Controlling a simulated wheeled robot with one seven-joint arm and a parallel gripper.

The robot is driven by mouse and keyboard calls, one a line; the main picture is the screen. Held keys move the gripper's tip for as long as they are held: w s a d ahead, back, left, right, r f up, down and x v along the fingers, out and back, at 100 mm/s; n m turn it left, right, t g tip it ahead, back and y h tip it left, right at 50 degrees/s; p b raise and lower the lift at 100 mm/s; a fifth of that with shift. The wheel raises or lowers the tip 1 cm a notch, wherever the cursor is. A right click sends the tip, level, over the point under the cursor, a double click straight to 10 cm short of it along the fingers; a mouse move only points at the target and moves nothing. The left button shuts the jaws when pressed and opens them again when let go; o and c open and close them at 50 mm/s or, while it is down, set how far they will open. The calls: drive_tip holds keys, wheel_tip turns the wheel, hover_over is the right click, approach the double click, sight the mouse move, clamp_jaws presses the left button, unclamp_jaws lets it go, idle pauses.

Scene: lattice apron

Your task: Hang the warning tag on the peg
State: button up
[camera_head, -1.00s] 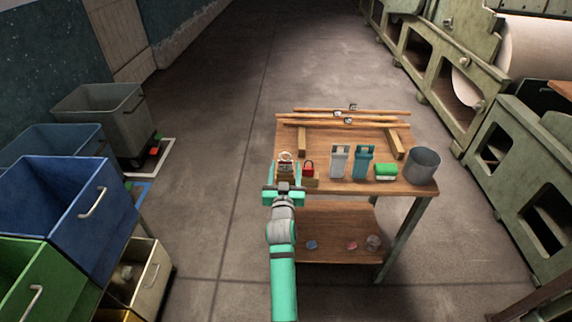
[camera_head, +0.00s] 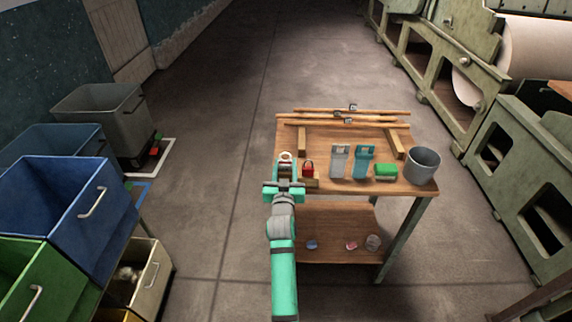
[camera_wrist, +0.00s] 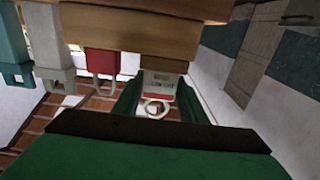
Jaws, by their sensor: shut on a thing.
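The warning tag appears to be the small white piece with a red band (camera_wrist: 158,82) in the wrist view, with a pale ring (camera_wrist: 156,108) beside it. It lies between the two dark green fingers of my gripper (camera_wrist: 160,100), which is shut on it. In the head view my gripper (camera_head: 286,172) is at the table's front left corner, and a pale ring shows just beyond the fingertips. The fingers hide most of the tag there. I cannot pick out the peg with certainty; a small pale knob (camera_head: 464,62) sits on the green machine at the right.
On the wooden table (camera_head: 340,186), a red padlock (camera_head: 308,168) stands close right of my gripper. Farther right are grey and teal clips (camera_head: 364,160), a green block (camera_head: 386,171) and a metal bucket (camera_head: 423,166). Wooden rods lie behind. Bins (camera_head: 60,210) stand left; the floor between is clear.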

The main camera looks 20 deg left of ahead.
drive_tip(key=shift+r, duration=0.1)
idle(0.6)
drive_tip(key=shift+r, duration=1.95)
drive_tip(key=v, duration=0.8)
